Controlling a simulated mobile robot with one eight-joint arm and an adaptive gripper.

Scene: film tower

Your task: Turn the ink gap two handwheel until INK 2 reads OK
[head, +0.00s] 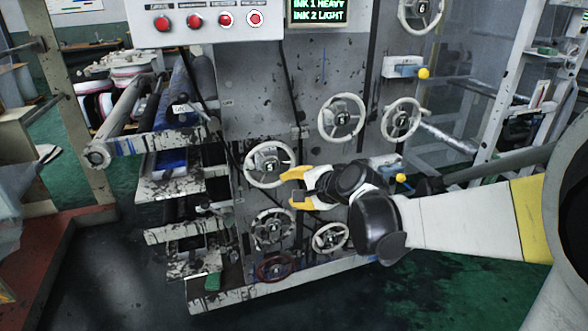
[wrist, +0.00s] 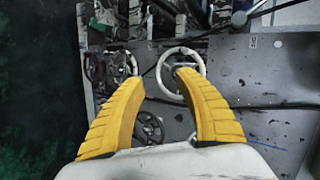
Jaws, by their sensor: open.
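A small display (head: 318,11) reads INK 1 HEAVY and INK 2 LIGHT in green letters. Several white spoked handwheels are on the grey machine panel; their hub marks are too small to tell which is ink gap two. My gripper (head: 293,185) has yellow fingers, open and empty, just right of and below one white handwheel (head: 269,146). In the wrist view, my gripper (wrist: 160,82) has that wheel, apparently, ahead of its fingertips; the white rim (wrist: 181,50) shows beyond them, partly covered by the right finger. Contact cannot be told.
Other handwheels stand close: one above (head: 342,97), one below (head: 273,212), a smaller one (head: 330,237) and a dark red one (head: 275,267). Yellow-knobbed levers (head: 424,73) stick out at right. Inky rollers and trays (head: 165,190) fill the left.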

